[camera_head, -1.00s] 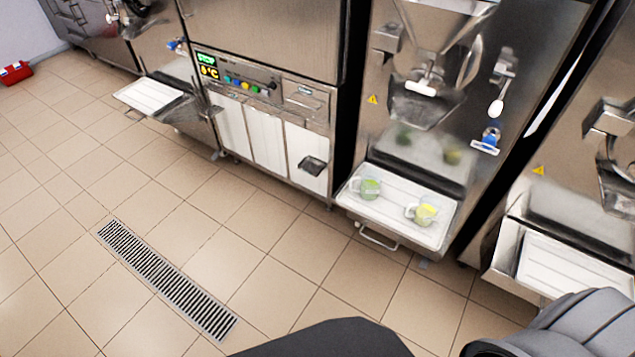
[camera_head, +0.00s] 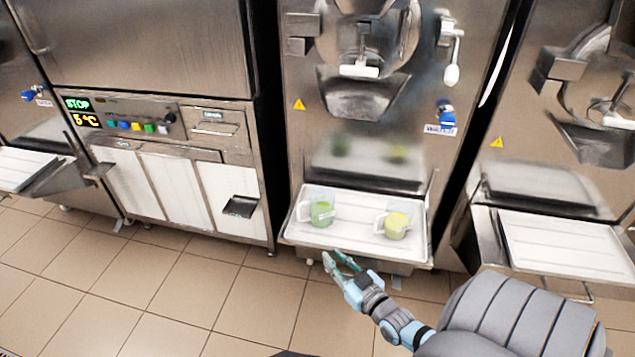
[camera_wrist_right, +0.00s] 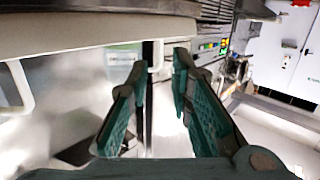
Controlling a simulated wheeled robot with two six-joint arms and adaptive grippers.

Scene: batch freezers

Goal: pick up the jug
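Two small clear jugs with handles stand upright on a white tray (camera_head: 355,239) under the middle freezer's outlet. The left jug (camera_head: 321,213) holds something green. The right jug (camera_head: 396,225) holds something yellow-green. My right gripper (camera_head: 341,257) is in front of the tray's front edge, apart from both jugs. Its two teal fingers are spread with nothing between them, as the right wrist view (camera_wrist_right: 157,75) also shows. My left gripper is not in view.
Steel freezers stand side by side along the back. The middle freezer's spout (camera_head: 362,95) hangs above the tray. Another white tray (camera_head: 565,245) juts out at the right, and one (camera_head: 22,168) at the far left. The tiled floor in front is free.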

